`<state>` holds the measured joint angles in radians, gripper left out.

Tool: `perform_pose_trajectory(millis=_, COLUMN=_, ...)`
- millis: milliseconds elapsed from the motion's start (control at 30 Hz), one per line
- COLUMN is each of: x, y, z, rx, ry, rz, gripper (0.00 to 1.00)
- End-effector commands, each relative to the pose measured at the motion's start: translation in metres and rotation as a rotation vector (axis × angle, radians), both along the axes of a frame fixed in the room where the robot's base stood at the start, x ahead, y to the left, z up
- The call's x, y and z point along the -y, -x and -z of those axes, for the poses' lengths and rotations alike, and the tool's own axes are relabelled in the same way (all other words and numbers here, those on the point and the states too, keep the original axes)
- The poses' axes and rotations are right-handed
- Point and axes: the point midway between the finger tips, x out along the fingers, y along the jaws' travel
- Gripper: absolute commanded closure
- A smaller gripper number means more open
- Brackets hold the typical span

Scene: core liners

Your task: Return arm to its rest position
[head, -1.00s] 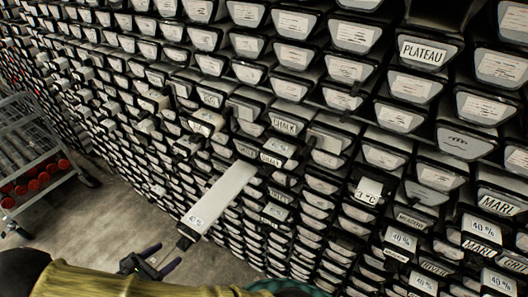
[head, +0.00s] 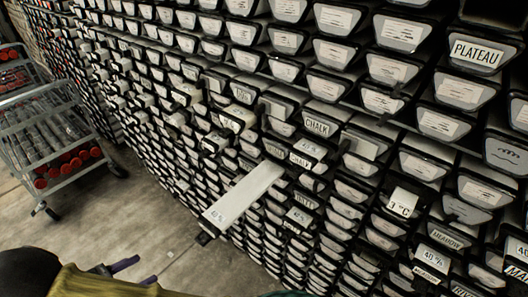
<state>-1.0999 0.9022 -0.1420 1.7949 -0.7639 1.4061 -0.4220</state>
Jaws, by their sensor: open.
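My gripper (head: 128,270) shows at the lower left of the head view, just above my yellow-green arm, which hides part of it. Its dark, purple-edged fingers are open and I see nothing between them. A long white core liner (head: 243,196) sticks out of the rack toward the lower left, with a "40 %" label near its outer end. My gripper is apart from this liner, to its lower left.
A wall of dark, labelled liner ends (head: 335,52) fills the middle and right. Several liners jut out slightly. A grey wheeled cart (head: 50,120) with red-capped tubes (head: 68,168) stands at the left. Bare floor (head: 125,215) lies between cart and rack.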

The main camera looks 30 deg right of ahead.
Motion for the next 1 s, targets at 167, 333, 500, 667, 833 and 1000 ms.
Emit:
perform_pose_trajectory(millis=167, x=0.0, y=0.0, z=0.0, rx=0.0, ry=0.001, rz=0.0, gripper=0.39)
perform_pose_trajectory(millis=333, x=0.002, y=-0.001, z=0.0, rx=0.0, ry=-0.003, rz=0.005, gripper=0.39)
perform_pose_trajectory(millis=500, x=0.025, y=-0.004, z=-0.004, rx=-0.002, ry=-0.091, rz=0.096, gripper=0.39)
perform_pose_trajectory(millis=667, x=0.07, y=-0.003, z=-0.009, rx=0.016, ry=-0.294, rz=0.31, gripper=0.39)
perform_pose_trajectory(millis=833, x=0.114, y=0.007, z=-0.017, rx=0.092, ry=-0.54, rz=0.576, gripper=0.39)
perform_pose_trajectory(millis=1000, x=0.148, y=0.018, z=-0.029, rx=0.222, ry=-0.773, rz=0.843, gripper=0.39)
